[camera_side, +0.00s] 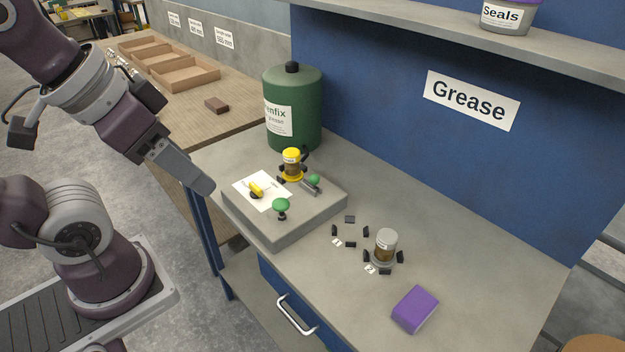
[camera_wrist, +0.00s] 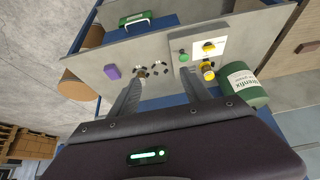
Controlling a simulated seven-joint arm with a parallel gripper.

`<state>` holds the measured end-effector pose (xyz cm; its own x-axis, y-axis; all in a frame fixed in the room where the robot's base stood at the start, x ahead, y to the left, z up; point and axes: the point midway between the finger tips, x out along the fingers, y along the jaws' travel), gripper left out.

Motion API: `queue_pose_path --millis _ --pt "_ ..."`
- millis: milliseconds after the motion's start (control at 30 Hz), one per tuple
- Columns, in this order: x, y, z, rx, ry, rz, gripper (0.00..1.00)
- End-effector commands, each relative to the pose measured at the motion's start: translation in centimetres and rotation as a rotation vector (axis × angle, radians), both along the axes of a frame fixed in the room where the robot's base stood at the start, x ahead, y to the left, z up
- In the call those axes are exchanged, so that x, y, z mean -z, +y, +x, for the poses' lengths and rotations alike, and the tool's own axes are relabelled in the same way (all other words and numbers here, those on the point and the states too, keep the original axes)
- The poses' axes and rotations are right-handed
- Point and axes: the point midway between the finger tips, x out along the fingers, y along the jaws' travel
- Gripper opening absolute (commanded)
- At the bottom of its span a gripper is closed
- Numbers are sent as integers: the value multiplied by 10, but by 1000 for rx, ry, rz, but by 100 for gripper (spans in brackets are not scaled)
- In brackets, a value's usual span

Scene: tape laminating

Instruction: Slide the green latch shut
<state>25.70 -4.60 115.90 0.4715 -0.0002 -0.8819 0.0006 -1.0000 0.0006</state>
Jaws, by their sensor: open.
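A grey block (camera_side: 262,229) on the bench carries a small grey barrel with a green knob (camera_side: 315,180), which looks like the green latch. Whether it is shut is too small to tell. A green mushroom-shaped knob (camera_side: 281,205) stands nearer the block's front edge; it also shows in the wrist view (camera_wrist: 183,57). My gripper (camera_side: 207,189) is left of the block in the side view, apart from it and above the bench edge. In the wrist view my gripper (camera_wrist: 162,77) has its fingers spread with nothing between them. The latch barrel is not clear there.
A yellow-capped jar (camera_side: 291,163) and a yellow-handled part (camera_side: 256,189) on a white card share the block. A green canister (camera_side: 293,110) stands behind. The front bench corner is clear.

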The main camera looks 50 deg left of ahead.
Motion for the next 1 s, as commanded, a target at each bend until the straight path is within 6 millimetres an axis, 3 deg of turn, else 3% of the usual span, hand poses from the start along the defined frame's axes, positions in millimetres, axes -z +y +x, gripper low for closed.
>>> queue_pose_path --millis 67,133,267,400,500,600,700,1000 --pt "-2 0 10 -19 17 -10 45" --pt "-4 0 36 -61 56 -38 45" --pt "7 12 118 -199 150 -145 45" --pt "53 48 206 -379 234 -295 45" --pt "98 79 251 -504 277 -397 45" --pt "136 105 277 -602 301 -473 45" --pt "159 119 288 -658 313 -515 45" --pt "209 110 302 -673 321 -528 45"
